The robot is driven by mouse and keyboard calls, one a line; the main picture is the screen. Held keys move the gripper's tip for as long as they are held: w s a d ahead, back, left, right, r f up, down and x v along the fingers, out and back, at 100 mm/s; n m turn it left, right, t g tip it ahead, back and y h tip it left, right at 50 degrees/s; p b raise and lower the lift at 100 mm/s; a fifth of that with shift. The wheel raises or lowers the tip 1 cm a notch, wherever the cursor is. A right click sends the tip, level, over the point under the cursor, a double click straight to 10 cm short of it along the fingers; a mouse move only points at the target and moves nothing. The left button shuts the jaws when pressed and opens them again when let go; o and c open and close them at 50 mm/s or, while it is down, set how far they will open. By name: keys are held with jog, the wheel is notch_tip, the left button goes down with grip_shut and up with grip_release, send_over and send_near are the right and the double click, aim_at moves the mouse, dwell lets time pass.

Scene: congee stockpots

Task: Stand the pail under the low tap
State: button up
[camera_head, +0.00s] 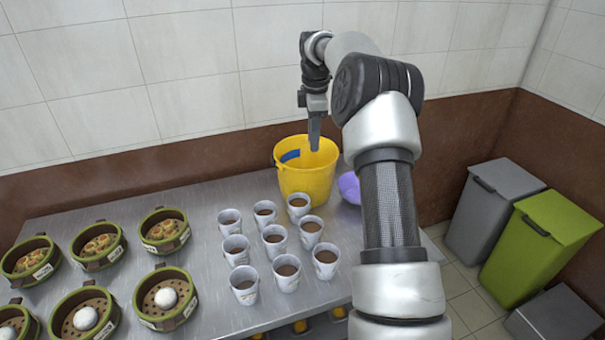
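A yellow pail (305,184) stands upright on the metal table near the back wall. A blue patch (290,156) shows at its inner left side. My gripper (314,146) points down over the pail's mouth, with its fingertips in front of the pail's inner back wall. I cannot tell whether the fingers touch the pail or are open or shut, as they show edge-on. No tap shows in this view.
Several paper cups (274,240) of brown liquid stand just in front of the pail. Bamboo steamers (98,245) fill the table's left. A purple object (349,187) sits right of the pail, partly behind my arm. Grey (490,212) and green (540,245) bins stand at the right.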

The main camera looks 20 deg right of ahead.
aim_at(312, 188)
jog(key=f, duration=0.6)
jog(key=w+f, duration=0.1)
jog(key=f, duration=1.1)
jog(key=shift+w+d, duration=0.2)
jog(key=shift+w, duration=0.1)
jog(key=shift+r, duration=0.15)
grip_shut()
